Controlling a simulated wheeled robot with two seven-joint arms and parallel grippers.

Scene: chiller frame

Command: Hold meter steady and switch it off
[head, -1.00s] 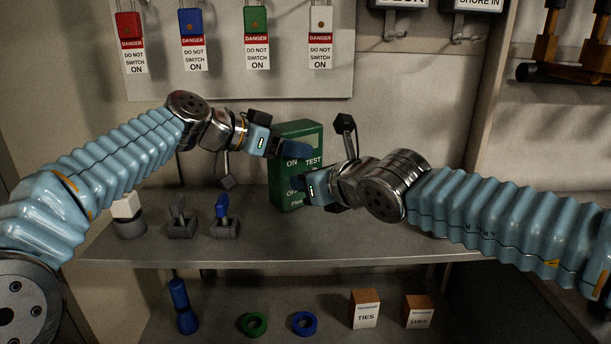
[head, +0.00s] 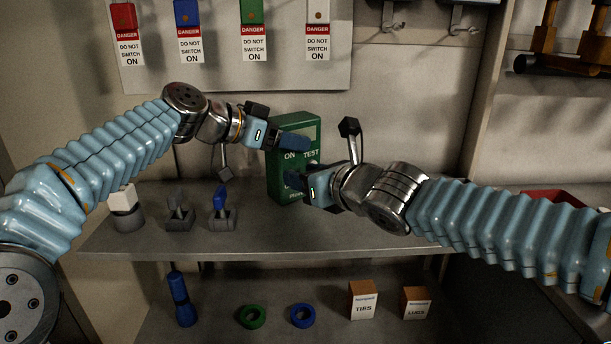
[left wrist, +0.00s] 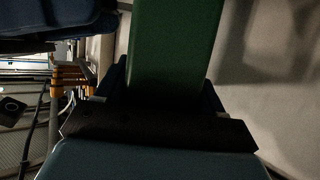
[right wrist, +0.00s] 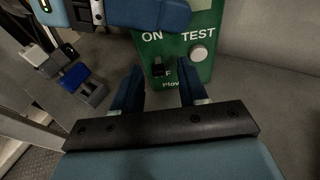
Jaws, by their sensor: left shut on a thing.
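The green meter (head: 311,129) stands upright on the shelf in the head view, with ON and TEST lettering on its front. My left gripper (head: 290,142) is shut on its upper part; in the left wrist view the green body (left wrist: 172,45) lies between the fingers. My right gripper (head: 297,179) is in front of the meter's lower front. In the right wrist view its fingers (right wrist: 160,92) are apart, with nothing held between them. A dark switch (right wrist: 158,68) below ON is just beyond the fingertips, beside a round pale knob (right wrist: 199,53). The OFF lettering is partly hidden.
A grey toggle (head: 179,213), a blue toggle (head: 221,210) and a white-topped item (head: 125,208) stand left of the meter. Danger tags hang behind. The lower shelf holds a blue torch (head: 181,300), rings and small boxes. A red bin (head: 553,196) is at right.

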